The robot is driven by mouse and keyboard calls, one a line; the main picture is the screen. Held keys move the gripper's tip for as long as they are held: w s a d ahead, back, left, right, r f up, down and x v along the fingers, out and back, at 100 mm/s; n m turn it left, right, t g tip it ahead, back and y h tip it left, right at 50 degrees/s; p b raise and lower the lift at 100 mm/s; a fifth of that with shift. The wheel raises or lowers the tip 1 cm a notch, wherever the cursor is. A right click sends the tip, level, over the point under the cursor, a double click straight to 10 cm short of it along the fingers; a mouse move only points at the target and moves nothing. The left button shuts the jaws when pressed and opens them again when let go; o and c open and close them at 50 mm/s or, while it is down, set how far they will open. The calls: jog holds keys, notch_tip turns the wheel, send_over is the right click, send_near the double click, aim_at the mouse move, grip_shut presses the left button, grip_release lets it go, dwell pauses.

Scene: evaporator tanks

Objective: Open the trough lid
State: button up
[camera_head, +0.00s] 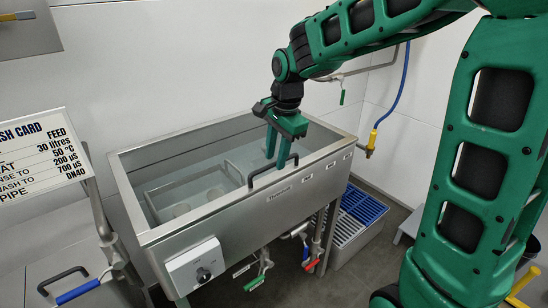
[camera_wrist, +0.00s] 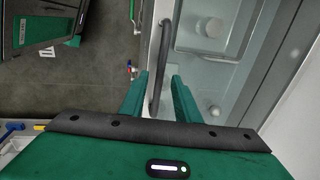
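The trough (camera_head: 235,210) is a stainless steel tank in the middle of the head view. Its top looks covered by a clear, glassy lid (camera_head: 205,165), with a framed insert and pale round shapes showing through; the lid appears level and closed. A black bar handle (camera_head: 273,173) lies along the front rim, and it also shows in the wrist view (camera_wrist: 163,62). My gripper (camera_head: 277,161) points down at the handle with fingers apart. In the wrist view the bar runs between the open fingertips (camera_wrist: 158,82), with gaps on both sides. I cannot tell whether the fingertips reach below the bar.
A control box (camera_head: 197,267) with a knob is on the trough's front. Valves with coloured levers (camera_head: 312,264) hang beneath it. A wash card sign (camera_head: 38,155) stands at left. A blue-and-white crate (camera_head: 357,221) is on the floor at right. A blue hose (camera_head: 395,92) hangs behind.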

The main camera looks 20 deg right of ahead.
jog(key=shift+f, duration=0.4)
